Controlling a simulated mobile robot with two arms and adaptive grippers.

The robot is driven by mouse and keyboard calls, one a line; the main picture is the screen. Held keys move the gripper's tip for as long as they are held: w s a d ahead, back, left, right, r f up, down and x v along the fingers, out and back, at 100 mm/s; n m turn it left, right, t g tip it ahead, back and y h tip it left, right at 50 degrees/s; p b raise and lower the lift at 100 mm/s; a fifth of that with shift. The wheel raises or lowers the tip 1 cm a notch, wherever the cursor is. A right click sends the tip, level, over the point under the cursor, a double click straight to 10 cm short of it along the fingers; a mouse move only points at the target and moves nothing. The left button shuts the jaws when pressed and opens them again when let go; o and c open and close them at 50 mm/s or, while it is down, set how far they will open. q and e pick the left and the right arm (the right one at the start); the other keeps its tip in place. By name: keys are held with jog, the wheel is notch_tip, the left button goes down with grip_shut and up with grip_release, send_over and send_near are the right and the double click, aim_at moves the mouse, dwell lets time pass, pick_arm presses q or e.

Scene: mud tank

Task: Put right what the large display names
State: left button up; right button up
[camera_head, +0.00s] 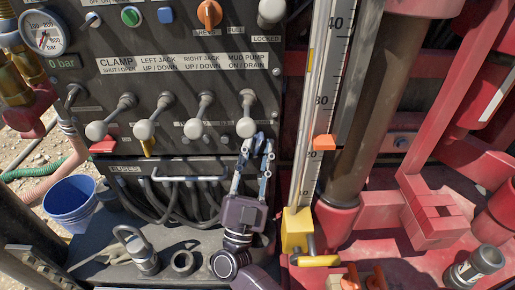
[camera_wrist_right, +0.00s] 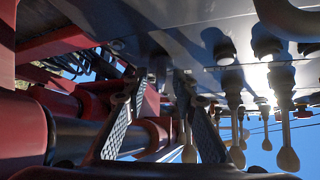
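A dark control panel (camera_head: 180,75) fills the upper left of the head view. It has levers labelled CLAMP (camera_head: 96,130), LEFT JACK (camera_head: 144,129), RIGHT JACK (camera_head: 193,128) and MUD PUMP (camera_head: 246,127). A small readout (camera_head: 58,64) under the pressure gauge (camera_head: 43,32) reads 0 bar. No large display shows. My right gripper (camera_head: 257,148) points up just below the mud pump knob; contact cannot be told. In the wrist view my right gripper (camera_wrist_right: 160,108) has its fingers apart with nothing seen clamped between them. Several levers (camera_wrist_right: 287,158) hang at its right. My left gripper is not in view.
A level scale (camera_head: 310,120) with an orange pointer (camera_head: 324,142) stands right of the panel. Beyond are a steel cylinder (camera_head: 365,120) and red machinery (camera_head: 430,215). A shackle (camera_head: 136,248) and a ring (camera_head: 183,262) lie on the ledge. A blue bucket (camera_head: 70,203) stands left.

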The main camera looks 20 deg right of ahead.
jog(key=v, duration=0.7)
jog(key=shift+s+f, duration=0.15)
jog(key=shift+s, duration=0.05)
jog(key=shift+a, duration=0.1)
